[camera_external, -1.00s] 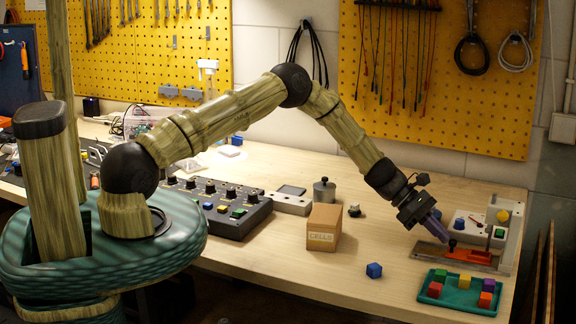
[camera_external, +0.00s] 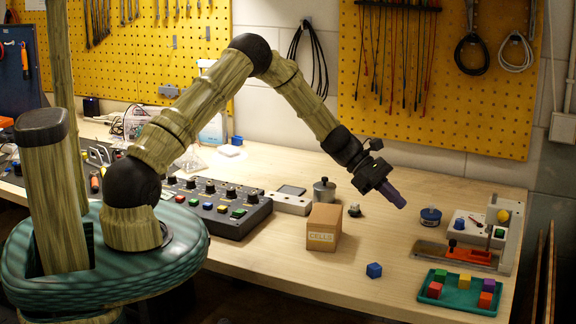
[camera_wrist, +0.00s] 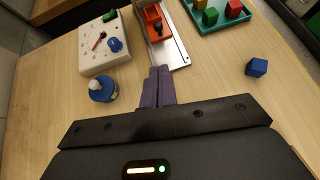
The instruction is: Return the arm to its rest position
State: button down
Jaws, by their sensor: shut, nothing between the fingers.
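My gripper (camera_external: 396,199) hangs in the air above the right part of the wooden bench, angled down to the right. Its purple fingers are shut with nothing between them, and they also show closed together in the wrist view (camera_wrist: 158,88). My arm is raised and bent at its middle joint. No object touches the fingers.
A cardboard box (camera_external: 323,226) and a blue cube (camera_external: 374,270) stand below. The green tray (camera_external: 455,304) with several cubes, the orange slide fixture (camera_external: 470,255), the white panel (camera_external: 482,229) and a round blue part (camera_external: 430,216) are at right. A control box (camera_external: 235,222) sits left.

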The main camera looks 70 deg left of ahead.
jog(key=shift+d, duration=0.1)
dwell(0.3)
jog(key=s+d+r+m+g+y, duration=0.1)
jog(key=s+d+r+m+y, duration=0.1)
jog(key=s+m, duration=0.6)
jog(key=s+d+r+m+g+y, duration=0.1)
jog(key=s+r+m+y, duration=0.3)
jog(key=s+m, duration=0.4)
jog(key=s+d+r+m+g+y, duration=0.2)
jog(key=s+m, duration=0.7)
jog(key=s, duration=0.6)
jog(key=shift+s+d+r+y, duration=0.3)
jog(key=shift+d+r+y, duration=0.3)
jog(key=shift+d+r, duration=0.25)
